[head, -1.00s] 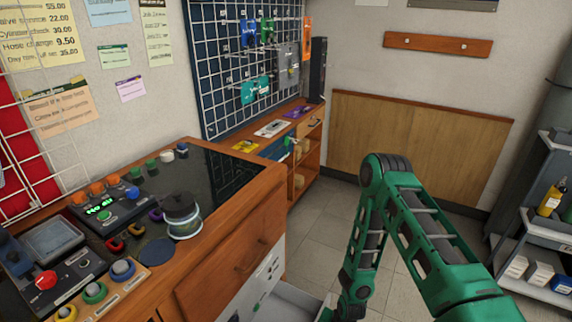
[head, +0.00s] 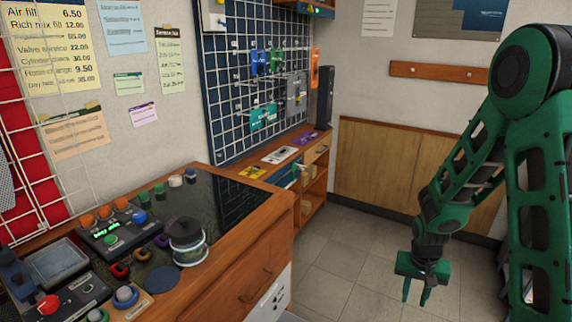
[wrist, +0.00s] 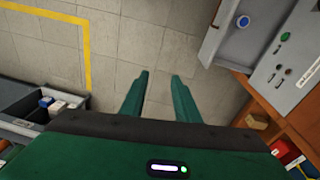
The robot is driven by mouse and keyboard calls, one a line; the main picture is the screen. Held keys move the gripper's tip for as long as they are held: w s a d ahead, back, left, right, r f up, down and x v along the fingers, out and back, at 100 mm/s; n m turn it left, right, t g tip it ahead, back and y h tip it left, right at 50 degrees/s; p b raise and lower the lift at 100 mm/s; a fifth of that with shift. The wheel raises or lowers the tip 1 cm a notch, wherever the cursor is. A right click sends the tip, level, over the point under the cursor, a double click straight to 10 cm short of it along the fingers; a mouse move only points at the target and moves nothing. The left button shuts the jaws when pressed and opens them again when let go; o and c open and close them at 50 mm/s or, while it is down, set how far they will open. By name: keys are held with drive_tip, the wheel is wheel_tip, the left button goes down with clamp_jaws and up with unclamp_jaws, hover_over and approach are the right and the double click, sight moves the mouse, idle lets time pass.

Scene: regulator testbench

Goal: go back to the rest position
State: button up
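My green gripper (head: 416,290) hangs pointing down over the tiled floor in the head view, to the right of the wooden workbench. In the wrist view my gripper (wrist: 158,80) shows two green fingers apart, with only floor tiles between them. It is open and holds nothing. My green arm is folded up at the right side of the head view.
The workbench (head: 240,255) carries a lidded jar (head: 187,240), knobs and a control box. An open grey drawer (wrist: 222,38) with a blue round item (wrist: 243,21) lies right of the fingers. A bin (wrist: 70,100) is at left. Floor (head: 340,265) is clear.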

drive_tip(key=s+d+r, duration=0.2)
drive_tip(key=s+r, duration=0.9)
drive_tip(key=s, duration=0.2)
drive_tip(key=s+d+r+m+y, duration=0.1)
drive_tip(key=s+d+r, duration=0.1)
drive_tip(key=s+r, duration=1)
drive_tip(key=shift+s+d+g, duration=0.2)
drive_tip(key=shift+s+g, duration=0.1)
drive_tip(key=shift+s, duration=0.1)
drive_tip(key=shift+r, duration=0.1)
drive_tip(key=shift+w+f, duration=0.25)
drive_tip(key=shift+w, duration=0.35)
